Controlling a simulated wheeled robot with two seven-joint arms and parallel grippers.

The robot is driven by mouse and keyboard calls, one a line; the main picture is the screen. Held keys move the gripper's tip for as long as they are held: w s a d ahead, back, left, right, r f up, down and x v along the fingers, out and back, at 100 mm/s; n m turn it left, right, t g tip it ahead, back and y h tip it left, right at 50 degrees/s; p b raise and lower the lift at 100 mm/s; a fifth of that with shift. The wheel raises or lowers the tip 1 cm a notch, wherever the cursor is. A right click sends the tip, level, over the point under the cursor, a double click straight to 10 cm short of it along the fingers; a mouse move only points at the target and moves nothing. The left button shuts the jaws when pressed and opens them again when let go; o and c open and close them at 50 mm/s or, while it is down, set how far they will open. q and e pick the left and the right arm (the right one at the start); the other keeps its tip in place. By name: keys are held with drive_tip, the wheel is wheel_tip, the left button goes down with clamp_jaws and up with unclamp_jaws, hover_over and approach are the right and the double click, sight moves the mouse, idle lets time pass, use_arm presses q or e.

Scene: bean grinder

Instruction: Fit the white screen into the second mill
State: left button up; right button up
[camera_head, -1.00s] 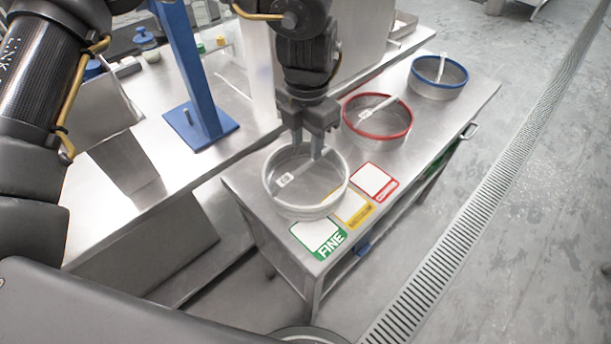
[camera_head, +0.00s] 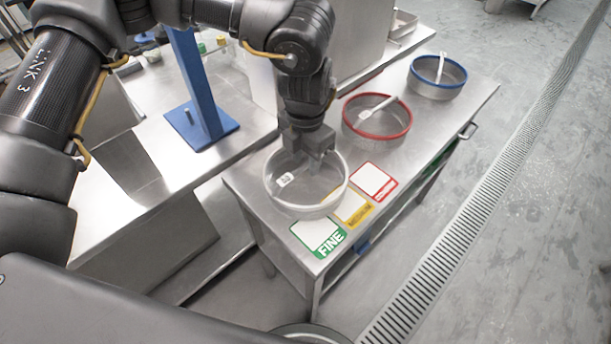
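The white screen (camera_head: 333,201) is a round sieve with a pale rim and a crossbar bearing a small white tag. It sits at the near left end of the steel cart. My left gripper (camera_head: 314,168) points down inside its rim, at the crossbar. The fingers and palm cover much of the bar, so I cannot tell if they are closed on it. My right gripper is out of view. I cannot make out for certain which metal housing is the second mill.
A red-rimmed screen (camera_head: 350,129) and a blue-rimmed screen (camera_head: 463,84) stand farther back on the cart (camera_head: 420,150). Green, yellow and red label cards (camera_head: 318,236) lie along its front edge. A blue post (camera_head: 196,90) stands on the steel bench (camera_head: 165,135) at left.

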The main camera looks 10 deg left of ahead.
use_arm(q)
drive_tip(key=shift+f, duration=0.25)
idle(0.4)
clamp_jaws()
idle(1.3)
